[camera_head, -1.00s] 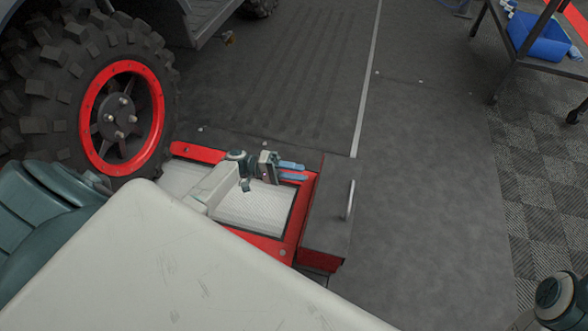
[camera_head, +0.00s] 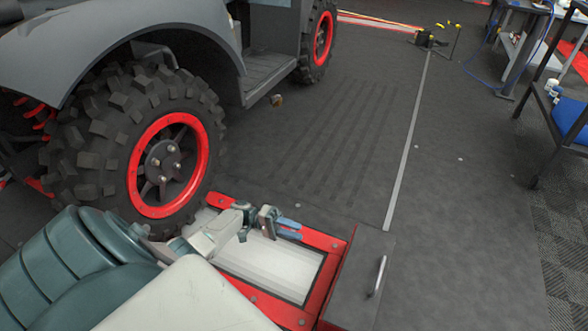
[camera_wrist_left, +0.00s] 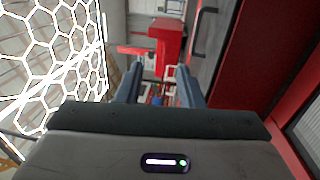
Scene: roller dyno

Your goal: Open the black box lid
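The black box lid (camera_head: 357,282) is a flat dark panel at the lower middle of the head view, with a silver bar handle (camera_head: 377,276) near its right edge. It looks closed and has a red edge on its left. My left gripper (camera_head: 290,229) is over the red roller frame, left of the lid and apart from the handle. In the left wrist view its two fingers (camera_wrist_left: 158,80) are spread with nothing between them. That view also shows what looks like the handle (camera_wrist_left: 203,28) at the top, beyond the right finger. My right gripper is out of view.
The red roller frame (camera_head: 318,239) lies left of the lid. A vehicle's large black tyre with a red rim (camera_head: 168,165) stands close to my left arm. Dark floor (camera_head: 455,240) is clear right of the lid. A table (camera_head: 553,125) stands at the far right.

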